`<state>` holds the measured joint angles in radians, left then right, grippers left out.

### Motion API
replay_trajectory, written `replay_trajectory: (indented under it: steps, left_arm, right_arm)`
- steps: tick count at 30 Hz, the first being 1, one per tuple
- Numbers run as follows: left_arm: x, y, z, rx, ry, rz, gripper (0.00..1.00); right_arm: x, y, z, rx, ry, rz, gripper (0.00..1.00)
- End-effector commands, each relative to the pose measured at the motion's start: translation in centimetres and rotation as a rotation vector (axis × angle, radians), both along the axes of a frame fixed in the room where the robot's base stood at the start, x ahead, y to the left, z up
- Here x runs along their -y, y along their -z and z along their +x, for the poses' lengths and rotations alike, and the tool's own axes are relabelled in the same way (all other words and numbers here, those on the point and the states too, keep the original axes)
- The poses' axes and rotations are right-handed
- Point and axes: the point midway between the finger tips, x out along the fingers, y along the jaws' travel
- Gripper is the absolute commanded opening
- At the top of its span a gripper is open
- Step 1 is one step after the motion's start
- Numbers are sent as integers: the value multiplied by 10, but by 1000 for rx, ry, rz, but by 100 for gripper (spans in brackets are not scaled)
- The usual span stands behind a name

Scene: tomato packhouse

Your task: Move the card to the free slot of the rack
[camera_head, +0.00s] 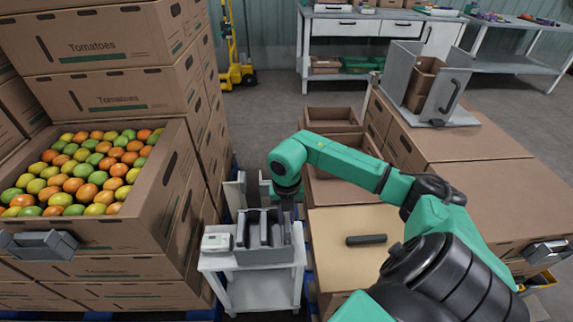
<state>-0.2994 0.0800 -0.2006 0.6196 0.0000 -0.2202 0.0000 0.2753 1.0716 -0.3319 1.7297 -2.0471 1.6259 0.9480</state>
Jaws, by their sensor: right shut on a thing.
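The grey rack (243,257) stands on a small white stand in the middle of the view, with several dark upright plates in its slots. My right gripper (286,205) reaches in from the right and points down at the right part of the rack. It is shut on the card, a thin dark piece that is mostly hidden by the fingers and blends with the plates. I cannot tell whether the card's lower edge is inside a slot. The free slot cannot be made out clearly.
A small white device (215,242) sits beside the rack on the white stand (263,289). Light grey panels (235,190) stand just behind. Stacked tomato boxes (115,90) rise on the left. A dark bar (366,240) lies on the cardboard at right. Open boxes (332,114) stand behind.

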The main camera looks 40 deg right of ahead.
Motion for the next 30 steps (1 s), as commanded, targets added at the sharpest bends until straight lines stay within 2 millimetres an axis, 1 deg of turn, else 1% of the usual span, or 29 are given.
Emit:
replay_trajectory:
  steps: [5,19,30]
  left_arm:
    - [0,1,0,0,0,0,61]
    - [0,15,0,0,-1,0,61]
    - [0,15,0,0,-1,0,61]
  right_arm:
    - [0,1,0,0,0,0,0]
    - [0,19,0,0,0,0,0]
    - [0,20,0,0,0,0,0]
